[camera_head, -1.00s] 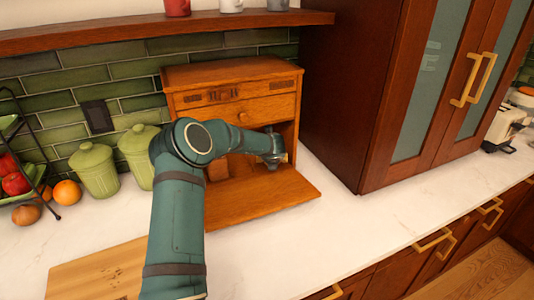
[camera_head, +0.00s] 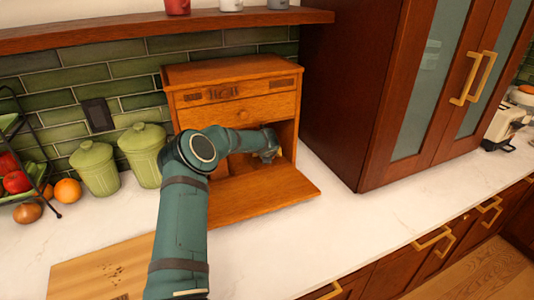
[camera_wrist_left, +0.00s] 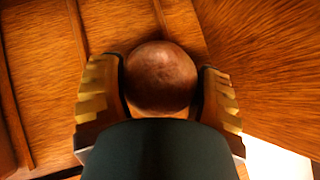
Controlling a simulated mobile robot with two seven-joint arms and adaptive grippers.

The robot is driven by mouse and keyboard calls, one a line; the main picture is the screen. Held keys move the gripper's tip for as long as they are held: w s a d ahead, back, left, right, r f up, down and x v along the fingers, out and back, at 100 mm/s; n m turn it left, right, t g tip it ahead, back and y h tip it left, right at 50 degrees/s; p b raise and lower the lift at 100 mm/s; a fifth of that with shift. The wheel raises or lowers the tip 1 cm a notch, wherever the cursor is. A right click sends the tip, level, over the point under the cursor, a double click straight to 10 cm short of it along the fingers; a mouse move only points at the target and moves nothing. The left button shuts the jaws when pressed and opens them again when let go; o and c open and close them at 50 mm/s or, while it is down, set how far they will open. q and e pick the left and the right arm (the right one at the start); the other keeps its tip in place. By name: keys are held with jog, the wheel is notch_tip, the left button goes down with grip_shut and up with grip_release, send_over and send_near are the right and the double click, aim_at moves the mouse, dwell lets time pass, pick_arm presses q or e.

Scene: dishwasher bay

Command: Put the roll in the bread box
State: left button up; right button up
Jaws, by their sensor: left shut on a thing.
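The wooden bread box (camera_head: 238,72) stands on the counter against the tiled wall. Its lower front door (camera_head: 262,193) is folded down flat. My left arm reaches into the lower compartment, with the left gripper (camera_head: 272,155) inside the opening. In the left wrist view, the left gripper (camera_wrist_left: 162,100) is shut on the round brown roll (camera_wrist_left: 160,75), one finger on each side. Wooden surfaces of the box surround the roll. Whether the roll touches the box floor I cannot tell. In the head view the roll is too small to make out. My right gripper is not in view.
Two green lidded canisters (camera_head: 95,170) stand left of the box, by a rack with fruit (camera_head: 18,180). A wooden board (camera_head: 100,272) lies in front. A tall dark cabinet (camera_head: 345,90) rises close on the right. The counter (camera_head: 350,225) at front right is clear.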

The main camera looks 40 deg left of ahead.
pick_arm(q)
jog(key=shift+f, duration=0.2)
jog(key=o, duration=0.8)
jog(key=shift+d+r, duration=0.1)
jog(key=shift+r, duration=0.4)
jog(key=v, duration=0.2)
jog(key=shift+s+d+r, duration=0.1)
jog(key=shift+s+r, duration=0.05)
jog(key=shift+s, duration=0.05)
jog(key=s+d, duration=0.2)
jog(key=s, duration=0.1)
jog(key=s+d+b, duration=0.1)
jog(key=s+d, duration=0.2)
jog(key=s+d+b, duration=0.1)
jog(key=s+d, duration=0.1)
jog(key=shift+s+d, duration=0.15)
jog(key=shift+s, duration=0.25)
jog(key=shift+s+d, duration=0.25)
jog(key=shift+s, duration=0.1)
